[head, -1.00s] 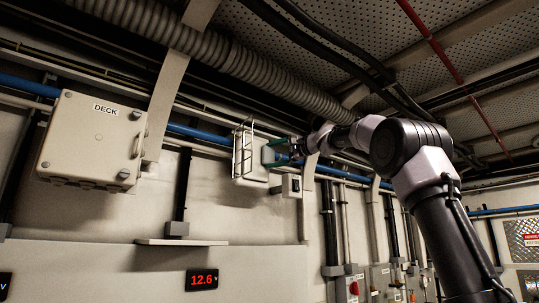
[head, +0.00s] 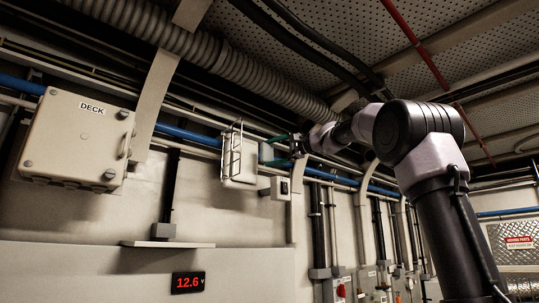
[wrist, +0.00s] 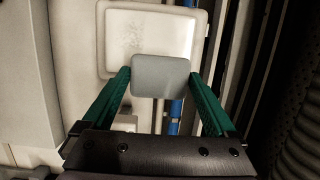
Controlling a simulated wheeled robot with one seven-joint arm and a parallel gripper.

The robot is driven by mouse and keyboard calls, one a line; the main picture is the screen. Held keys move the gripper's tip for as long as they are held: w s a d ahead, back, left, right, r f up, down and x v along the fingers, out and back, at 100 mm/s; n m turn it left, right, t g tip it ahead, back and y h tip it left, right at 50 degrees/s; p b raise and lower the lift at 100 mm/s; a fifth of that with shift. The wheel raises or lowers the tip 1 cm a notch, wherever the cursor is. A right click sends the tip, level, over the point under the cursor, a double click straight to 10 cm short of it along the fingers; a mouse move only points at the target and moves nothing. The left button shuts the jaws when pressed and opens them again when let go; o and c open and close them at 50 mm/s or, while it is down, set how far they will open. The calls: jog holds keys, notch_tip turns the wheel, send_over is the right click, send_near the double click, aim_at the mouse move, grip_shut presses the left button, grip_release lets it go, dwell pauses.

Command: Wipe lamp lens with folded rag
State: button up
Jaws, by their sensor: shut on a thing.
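My gripper (wrist: 160,74) has green fingers shut on the folded rag (wrist: 160,85), a pale grey pad, in the wrist view. Behind the pad is the lamp lens (wrist: 150,30), a pale rounded panel with grey speckled smudging at its middle left. The pad covers part of the lens's lower side. In the head view the lamp (head: 241,172) is on the wall with its wire guard (head: 233,150) at its left side. The rag (head: 266,153) is just right of the lamp. Whether it touches the lens I cannot tell.
A small grey switch box (head: 281,188) sits right below the lamp. A blue pipe (head: 187,133) runs along the wall behind. The DECK box (head: 77,140) is at the left, with a narrow shelf (head: 167,244) below. A ribbed duct (head: 240,72) runs overhead.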

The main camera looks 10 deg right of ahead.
jog(key=shift+s+d, duration=0.45)
jog(key=shift+s, duration=0.2)
jog(key=shift+s+d, duration=0.4)
jog(key=shift+s, duration=0.2)
